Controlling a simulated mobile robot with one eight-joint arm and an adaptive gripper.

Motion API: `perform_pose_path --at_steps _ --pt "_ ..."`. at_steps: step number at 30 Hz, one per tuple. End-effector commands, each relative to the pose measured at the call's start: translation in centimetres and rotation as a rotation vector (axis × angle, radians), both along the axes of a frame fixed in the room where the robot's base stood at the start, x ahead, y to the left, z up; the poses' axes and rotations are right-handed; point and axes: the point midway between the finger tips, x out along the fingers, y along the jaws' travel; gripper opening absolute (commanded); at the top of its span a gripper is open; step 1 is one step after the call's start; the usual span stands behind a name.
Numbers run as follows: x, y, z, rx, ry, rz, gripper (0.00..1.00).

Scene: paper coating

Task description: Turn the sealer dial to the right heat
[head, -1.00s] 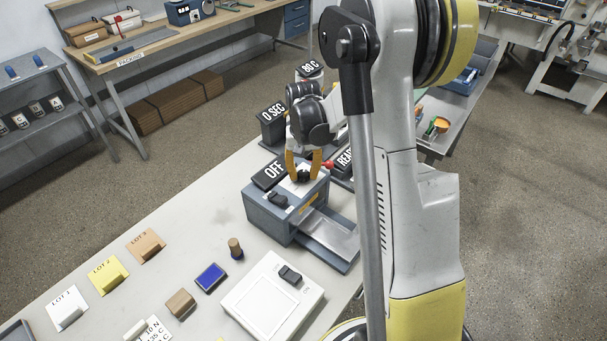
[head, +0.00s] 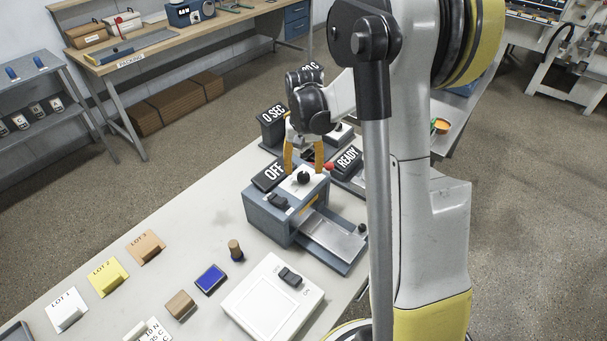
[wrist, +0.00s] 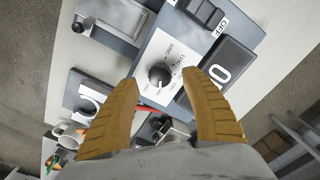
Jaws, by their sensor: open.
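The sealer (head: 271,215) is a blue-grey box on the bench, with a black dial (head: 303,178) on its pale top plate. In the wrist view the dial (wrist: 159,75) is a round black knob with markings around it, too small to read surely. In the wrist view the fingertips (wrist: 160,80) are spread to either side, apart from the dial.
Behind stand displays reading 0 SEC (head: 273,115) and READY (head: 347,159), plus a red knob (head: 328,166). Lot cards (head: 107,275), a blue ink pad (head: 211,278), a wooden stamp (head: 235,249) and a white switched device (head: 272,300) lie in front. The bench left of the sealer is clear.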

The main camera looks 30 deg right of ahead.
Motion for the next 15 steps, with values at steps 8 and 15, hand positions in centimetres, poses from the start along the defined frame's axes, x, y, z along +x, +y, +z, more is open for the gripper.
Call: perform_pose_path --at_steps 8,15 --pt "0.0 0.0 6.2 0.000 0.000 0.000 0.55" --pt "0.0 0.0 8.7 0.000 0.000 0.000 0.55"
